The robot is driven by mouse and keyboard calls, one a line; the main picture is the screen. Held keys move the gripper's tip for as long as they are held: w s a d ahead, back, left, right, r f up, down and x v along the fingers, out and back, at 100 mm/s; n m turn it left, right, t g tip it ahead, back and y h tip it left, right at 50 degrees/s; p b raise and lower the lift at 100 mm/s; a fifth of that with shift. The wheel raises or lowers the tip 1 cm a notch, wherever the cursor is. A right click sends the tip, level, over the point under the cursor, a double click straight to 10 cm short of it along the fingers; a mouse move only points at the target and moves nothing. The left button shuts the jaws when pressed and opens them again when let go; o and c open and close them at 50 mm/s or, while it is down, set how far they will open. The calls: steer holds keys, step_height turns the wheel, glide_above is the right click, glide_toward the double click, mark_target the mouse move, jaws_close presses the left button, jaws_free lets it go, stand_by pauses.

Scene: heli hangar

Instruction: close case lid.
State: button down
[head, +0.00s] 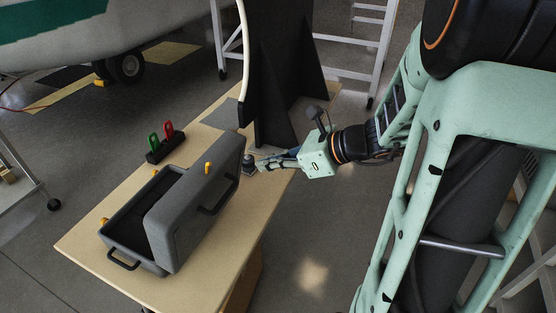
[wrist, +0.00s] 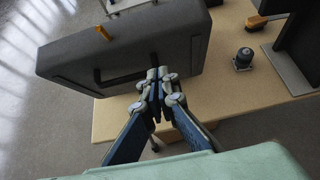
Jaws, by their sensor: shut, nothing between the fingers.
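A grey case (head: 135,248) stands on the wooden table in the head view, with its dark inside partly showing. Its lid (head: 195,205) is raised and tilted on the right side, with a dark handle and a yellow latch (head: 208,168) on it. The lid (wrist: 185,40) fills the upper left of the wrist view. My gripper (head: 262,164) is shut and empty, just right of the lid's far end in the head view. In the wrist view my gripper (wrist: 157,78) has its tips in front of the lid's face; I cannot tell whether they touch it.
The wooden table (head: 215,275) has bare room at its front right. A dark holder with red and green clips (head: 160,150) stands behind the case. A tall black panel (head: 275,80) rises at the far end. A small dark knob-like object (wrist: 243,58) sits right of my gripper.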

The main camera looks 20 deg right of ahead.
mark_target(229, 162)
steer(key=shift+w+a+f, duration=0.2)
steer(key=shift+w+a, duration=0.55)
steer(key=shift+a, duration=0.2)
steer(key=shift+w+a+f, duration=0.2)
steer(key=shift+w+a, duration=0.5)
steer(key=shift+a, duration=0.25)
steer(key=shift+w+a+f, duration=0.2)
steer(key=shift+w+a, duration=0.55)
steer(key=shift+a, duration=0.2)
steer(key=shift+r+p, duration=0.1)
steer(key=shift+p, duration=0.3)
